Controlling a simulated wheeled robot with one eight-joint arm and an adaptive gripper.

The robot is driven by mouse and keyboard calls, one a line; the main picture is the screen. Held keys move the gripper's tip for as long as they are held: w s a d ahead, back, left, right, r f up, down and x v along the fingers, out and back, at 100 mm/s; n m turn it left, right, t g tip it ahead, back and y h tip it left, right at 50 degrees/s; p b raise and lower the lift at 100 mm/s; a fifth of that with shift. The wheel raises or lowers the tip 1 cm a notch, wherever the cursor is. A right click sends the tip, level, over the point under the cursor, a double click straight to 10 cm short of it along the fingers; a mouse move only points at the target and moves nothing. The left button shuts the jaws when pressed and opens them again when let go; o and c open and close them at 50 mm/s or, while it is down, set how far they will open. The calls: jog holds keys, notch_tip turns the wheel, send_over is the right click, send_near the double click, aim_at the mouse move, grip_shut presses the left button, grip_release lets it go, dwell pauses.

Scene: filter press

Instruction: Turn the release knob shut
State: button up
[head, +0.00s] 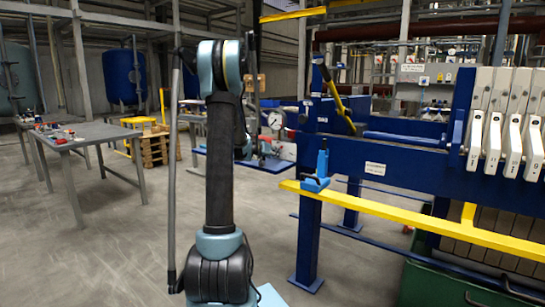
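I cannot make out the release knob for certain. A small unit with a round white pressure gauge (276,120) and a red-and-white body (283,151) stands just right of my arm, at the left end of the blue press frame (395,165). Any knob on it is too small to tell or hidden. My arm rises upright in the middle left and bends at the top. Its far part comes down behind the upright link, close in the picture to the gauge unit. My gripper is mostly hidden there, and I cannot see its fingers clearly.
A yellow rail (420,223) runs along the press front, with a blue clamp-like tool (321,170) on it. A yellow-handled lever (338,97) leans on the frame. White plate handles (493,140) line the right. A grey table (90,133) stands left. The floor between is clear.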

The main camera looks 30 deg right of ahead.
jog(key=shift+w+a+n+g+h, duration=0.15)
jog(key=shift+n+g+h, duration=0.35)
jog(key=shift+n, duration=0.6)
jog(key=shift+w+n+g+h, duration=0.2)
jog(key=shift+n+g, duration=0.5)
jog(key=shift+n, duration=0.4)
jog(key=o, duration=1.1)
jog(key=shift+s, duration=0.1)
